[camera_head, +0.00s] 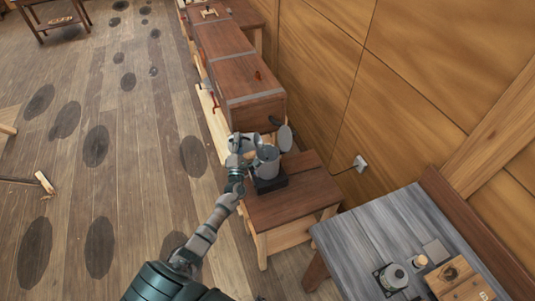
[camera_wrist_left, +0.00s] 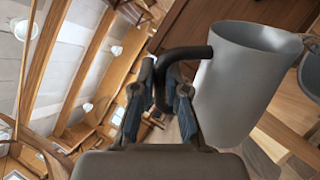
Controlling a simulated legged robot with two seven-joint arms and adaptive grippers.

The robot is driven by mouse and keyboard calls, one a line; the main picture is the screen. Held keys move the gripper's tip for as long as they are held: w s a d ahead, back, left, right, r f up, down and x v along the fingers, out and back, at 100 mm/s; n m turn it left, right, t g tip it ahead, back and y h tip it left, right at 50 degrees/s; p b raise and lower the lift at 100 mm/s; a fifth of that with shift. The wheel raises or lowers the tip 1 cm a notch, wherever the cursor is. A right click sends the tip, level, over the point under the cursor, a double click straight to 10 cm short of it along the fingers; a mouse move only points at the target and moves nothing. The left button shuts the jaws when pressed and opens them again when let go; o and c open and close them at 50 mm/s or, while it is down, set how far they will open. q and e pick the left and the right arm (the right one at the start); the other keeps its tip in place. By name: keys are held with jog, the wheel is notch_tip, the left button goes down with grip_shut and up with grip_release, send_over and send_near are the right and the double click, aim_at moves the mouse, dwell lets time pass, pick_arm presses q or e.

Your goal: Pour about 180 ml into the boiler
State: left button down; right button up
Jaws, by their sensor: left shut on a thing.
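My left gripper (camera_head: 243,144) is shut on the black handle of a grey jug (camera_wrist_left: 240,80). In the left wrist view, the gripper's two fingers (camera_wrist_left: 167,88) close around the handle, and the jug leans in the picture. The boiler (camera_head: 268,160) looks like a grey cylinder on a dark base (camera_head: 270,183), with a round grey lid-like disc (camera_head: 285,138) beside its top. The gripper is at the boiler's upper left. Part of another grey vessel (camera_wrist_left: 312,72) shows at the right edge of the wrist view. The liquid is not visible. My right gripper is out of view.
The boiler's base stands on a low wooden bench (camera_head: 292,203). A long wooden box (camera_head: 225,55) lies behind it, near the panelled wall. A grey table (camera_head: 350,240) with small items stands at the lower right. The floor at left is mostly clear.

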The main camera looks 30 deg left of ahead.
pick_arm(q)
jog(key=shift+w+d+m+t+h, duration=0.15)
jog(key=shift+d+m+t+h, duration=0.25)
jog(key=shift+m, duration=0.6)
dwell(0.8)
jog(key=shift+w+d+r+m, duration=0.2)
jog(key=shift+d+m, duration=0.4)
jog(key=shift+d, duration=0.15)
dwell(0.5)
jog(key=a+n, duration=0.1)
jog(key=a+n+g+y, duration=0.1)
jog(key=n, duration=0.1)
jog(key=s+a+f+n, duration=0.1)
jog(key=shift+f+n+y+b, duration=0.1)
jog(key=shift+n+y+b, duration=0.2)
jog(key=shift+n+y, duration=0.1)
jog(key=shift+a+f+n+g, duration=0.3)
jog(key=shift+a+n+g, duration=0.1)
jog(key=shift+n, duration=0.2)
jog(key=n, duration=0.1)
jog(key=a+n+g+y, duration=0.1)
jog(key=shift+s+n, duration=0.15)
jog(key=shift+n, duration=0.15)
dwell(0.5)
